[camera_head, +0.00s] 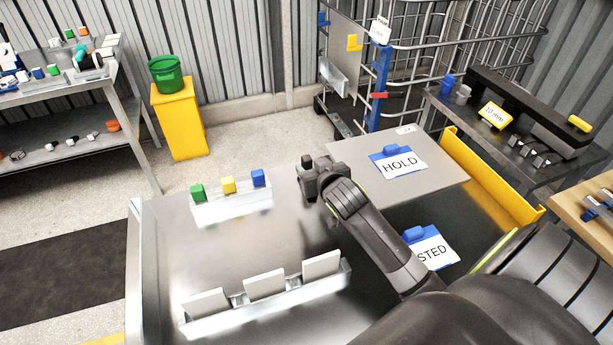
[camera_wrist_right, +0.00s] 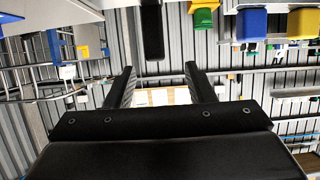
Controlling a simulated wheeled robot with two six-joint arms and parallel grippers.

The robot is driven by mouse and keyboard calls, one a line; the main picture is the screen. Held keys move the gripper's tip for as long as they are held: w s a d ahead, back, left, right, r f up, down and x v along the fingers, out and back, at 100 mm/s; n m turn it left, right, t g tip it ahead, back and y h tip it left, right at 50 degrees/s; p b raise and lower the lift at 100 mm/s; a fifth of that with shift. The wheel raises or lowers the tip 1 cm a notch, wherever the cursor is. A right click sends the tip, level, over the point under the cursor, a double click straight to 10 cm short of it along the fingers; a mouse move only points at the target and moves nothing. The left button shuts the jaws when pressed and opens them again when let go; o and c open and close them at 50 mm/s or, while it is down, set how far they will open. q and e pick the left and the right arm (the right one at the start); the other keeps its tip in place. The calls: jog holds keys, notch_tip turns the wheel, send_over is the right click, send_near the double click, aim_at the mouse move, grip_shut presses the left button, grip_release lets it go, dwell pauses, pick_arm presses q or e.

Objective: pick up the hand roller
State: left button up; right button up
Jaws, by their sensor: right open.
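I cannot pick out the hand roller with certainty in either view. Small mixed tools (camera_head: 82,58) lie on the left bench, too small to name surely. My right gripper (camera_head: 312,172) is above the steel table, near the left edge of the grey board. In the right wrist view its two black fingers stand apart with nothing between them (camera_wrist_right: 160,82). My left gripper is not in view.
The steel table (camera_head: 240,245) carries a rack with green, yellow and blue blocks (camera_head: 228,185) and a holder with white plates (camera_head: 265,285). HOLD (camera_head: 398,162) and partly hidden STED (camera_head: 430,250) signs lie right. A green bucket (camera_head: 166,74) stands on a yellow stand (camera_head: 180,120).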

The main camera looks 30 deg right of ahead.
aim_at(305, 158)
jog(key=shift+x, duration=1.15)
jog(key=shift+w+d+f, duration=0.15)
jog(key=shift+w+f, duration=0.05)
jog(key=shift+w, duration=0.35)
jog(key=shift+d+p+x, duration=0.15)
jog(key=shift+p+x, duration=0.2)
jog(key=shift+x, duration=0.65)
jog(key=shift+d+p+x, duration=0.15)
jog(key=shift+p+x, duration=0.2)
jog(key=shift+x, duration=0.7)
jog(key=shift+w+d+f, duration=0.1)
jog(key=shift+w+f, duration=0.3)
jog(key=shift+f, duration=0.1)
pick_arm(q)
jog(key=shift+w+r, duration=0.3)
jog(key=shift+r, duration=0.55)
pick_arm(e)
jog(key=shift+c, duration=0.4)
grip_shut()
